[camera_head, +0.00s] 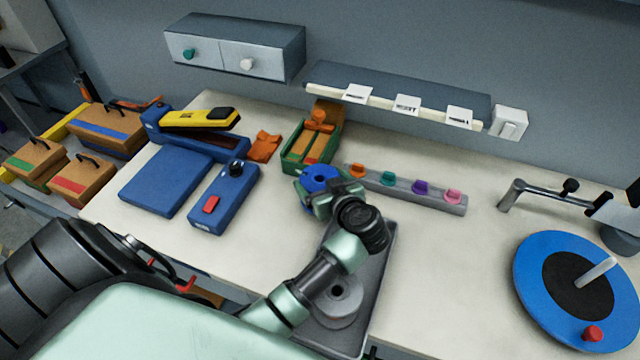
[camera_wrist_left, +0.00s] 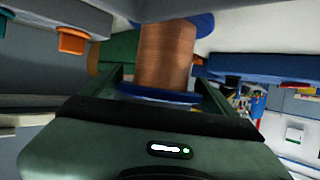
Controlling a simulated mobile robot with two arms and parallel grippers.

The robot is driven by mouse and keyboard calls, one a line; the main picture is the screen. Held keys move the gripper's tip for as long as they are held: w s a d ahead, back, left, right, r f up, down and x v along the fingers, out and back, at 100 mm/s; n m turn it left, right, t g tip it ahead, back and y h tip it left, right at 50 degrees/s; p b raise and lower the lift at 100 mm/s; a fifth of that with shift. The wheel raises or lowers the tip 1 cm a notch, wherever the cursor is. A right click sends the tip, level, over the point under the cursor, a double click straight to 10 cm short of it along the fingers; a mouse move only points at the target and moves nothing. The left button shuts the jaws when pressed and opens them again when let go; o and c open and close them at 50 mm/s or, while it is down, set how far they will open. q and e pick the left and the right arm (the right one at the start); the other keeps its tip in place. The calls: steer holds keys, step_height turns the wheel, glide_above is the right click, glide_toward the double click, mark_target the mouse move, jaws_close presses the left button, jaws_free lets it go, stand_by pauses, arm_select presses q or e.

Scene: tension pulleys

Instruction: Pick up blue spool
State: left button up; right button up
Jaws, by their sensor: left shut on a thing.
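The blue spool (camera_head: 320,178) is in my left gripper (camera_head: 325,190), over the middle of the table in the head view. In the left wrist view the spool (camera_wrist_left: 167,55) shows copper-coloured wire wound between two blue flanges. The left gripper (camera_wrist_left: 165,82) is shut on it, with one finger on each side. The gripper covers part of the spool in the head view, and I cannot tell whether the spool touches the table. My right gripper is not in view.
A green box (camera_head: 296,158) stands just behind the spool. A grey rail (camera_head: 405,190) with several coloured pegs lies to the right. A grey tray (camera_head: 375,285) with a grey spool (camera_head: 341,303) sits in front. A blue turntable (camera_head: 535,265) stands at right. Blue devices (camera_head: 222,197) lie left.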

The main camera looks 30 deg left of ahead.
arm_select(q)
step_height(320, 180, up, 19)
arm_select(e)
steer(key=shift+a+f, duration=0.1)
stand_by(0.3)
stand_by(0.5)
